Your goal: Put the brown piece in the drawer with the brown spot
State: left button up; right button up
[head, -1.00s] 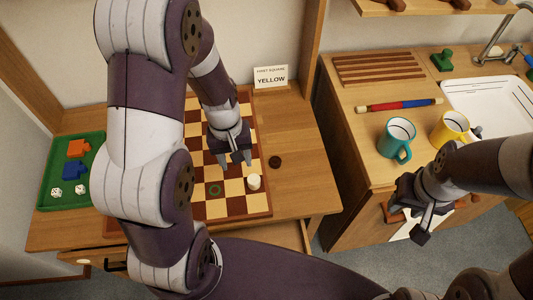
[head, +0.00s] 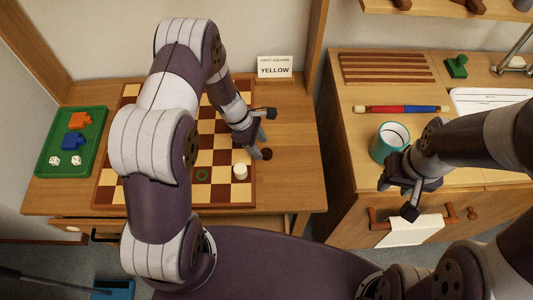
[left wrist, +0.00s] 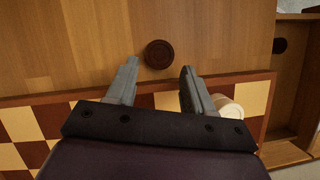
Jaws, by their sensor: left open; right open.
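The brown piece (head: 267,154) is a dark round disc lying on the bare wood right of the checkered board. In the left wrist view the brown piece (left wrist: 159,53) lies just beyond and between my fingertips, not gripped. My left gripper (head: 263,134) is open above it; its fingers also show in the left wrist view (left wrist: 160,67). My right gripper (head: 398,197) is open and empty, in front of the right counter.
A white piece (head: 240,172) stands on the board (head: 225,190) close to my left gripper. A green tray (head: 48,152) with blocks and dice is at left. A second drawer front with a white spot (head: 73,229) is at front left. A teal mug (head: 389,145) stands on the counter.

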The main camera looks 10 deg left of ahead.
aim_at(264, 152)
pick_arm(q)
jog(key=x, duration=0.3)
jog(key=shift+w, duration=0.1)
jog(key=c, duration=0.9)
jog(key=shift+r, duration=0.1)
notch_tip(264, 152, up, 4)
jog(key=shift+r+p, duration=0.25)
jog(key=shift+p, duration=0.05)
jog(key=s+d+r, duration=0.2)
jog(key=d, duration=0.1)
jog(key=s+d+r, duration=0.1)
jog(key=d+r, duration=0.1)
jog(key=d, duration=0.1)
jog(key=s+d+r, duration=0.2)
jog(key=d, duration=0.2)
jog(key=shift+s+r, duration=0.25)
jog(key=shift+s, duration=0.1)
